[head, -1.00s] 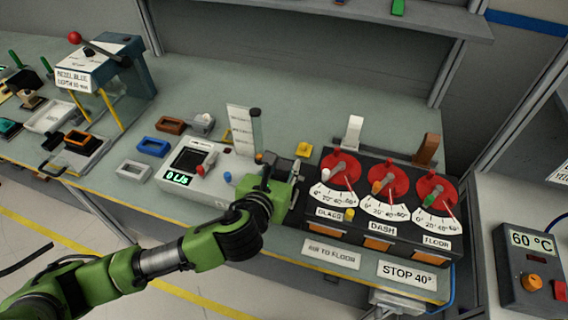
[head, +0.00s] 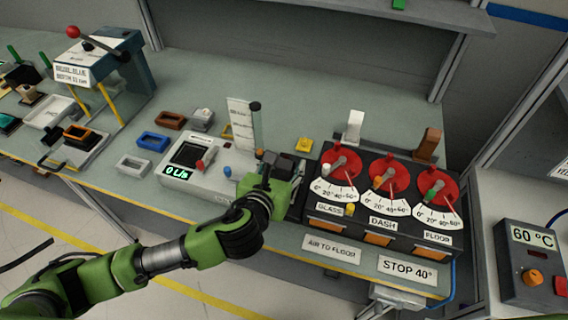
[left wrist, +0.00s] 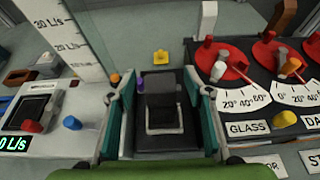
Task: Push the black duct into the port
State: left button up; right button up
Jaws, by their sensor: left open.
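The black duct (left wrist: 160,92) is a dark block with a pale-rimmed lower part, seen in the left wrist view between my left gripper's fingers. My left gripper (left wrist: 161,112) is open, one teal finger on each side, with gaps between the fingers and the duct. In the head view my left gripper (head: 281,174) is at the left end of the dashboard module (head: 380,240), and dark parts show just beyond its fingers. I cannot make out the port clearly; the gripper and duct may cover it. My right gripper is not in view.
A flow meter (head: 200,172) with a tall scale plate (head: 242,122) stands left of the gripper. Red dials (head: 389,174) with levers are on the right. A small yellow piece (head: 304,145) lies behind. The bench behind is mostly clear.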

pick_arm(q)
jog(key=shift+s, duration=0.1)
jog(key=v, duration=1.2)
